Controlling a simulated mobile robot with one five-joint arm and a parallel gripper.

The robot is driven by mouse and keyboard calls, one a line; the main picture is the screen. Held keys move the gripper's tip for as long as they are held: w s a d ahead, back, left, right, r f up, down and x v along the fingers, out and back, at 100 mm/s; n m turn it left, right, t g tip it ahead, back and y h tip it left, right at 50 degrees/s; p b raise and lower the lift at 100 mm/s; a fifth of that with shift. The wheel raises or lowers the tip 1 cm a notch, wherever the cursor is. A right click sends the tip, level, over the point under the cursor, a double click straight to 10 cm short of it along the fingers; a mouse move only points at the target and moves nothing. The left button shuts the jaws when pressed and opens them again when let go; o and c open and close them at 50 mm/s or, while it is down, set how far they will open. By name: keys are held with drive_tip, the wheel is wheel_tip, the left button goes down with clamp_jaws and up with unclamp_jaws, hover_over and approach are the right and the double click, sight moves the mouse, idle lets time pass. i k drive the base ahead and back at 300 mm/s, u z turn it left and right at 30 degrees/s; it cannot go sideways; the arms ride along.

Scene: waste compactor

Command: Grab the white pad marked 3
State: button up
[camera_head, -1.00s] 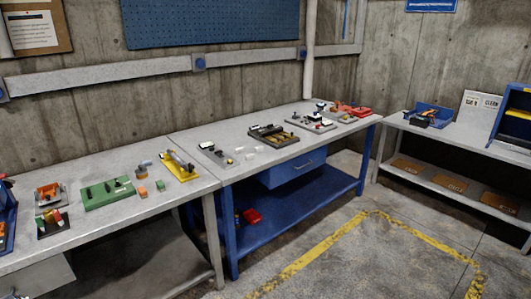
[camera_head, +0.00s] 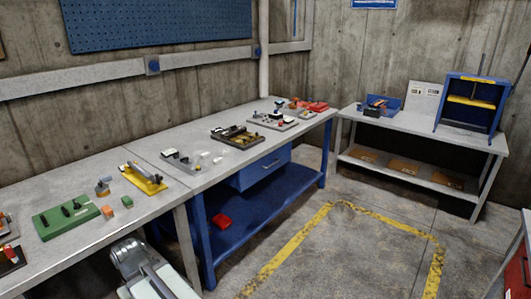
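Small white pieces (camera_head: 217,160) lie on the grey workbench (camera_head: 105,176), beside a grey plate fixture (camera_head: 180,161). They are too small for me to read any number, so I cannot tell which one is the pad marked 3. A grey metal part, which looks like my own arm, shows at the bottom left in front of the bench. No gripper fingers can be made out in view.
On the bench are a green block (camera_head: 66,221), a yellow fixture (camera_head: 144,179), a dark tray (camera_head: 236,137) and red parts (camera_head: 316,106). A blue drawer (camera_head: 265,167) hangs below. A blue press frame (camera_head: 470,102) stands on the right table. The yellow-marked floor (camera_head: 345,255) is clear.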

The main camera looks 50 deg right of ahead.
sight(227, 151)
drive_tip(key=z, duration=0.45)
drive_tip(key=i, duration=1)
drive_tip(key=u, duration=0.1)
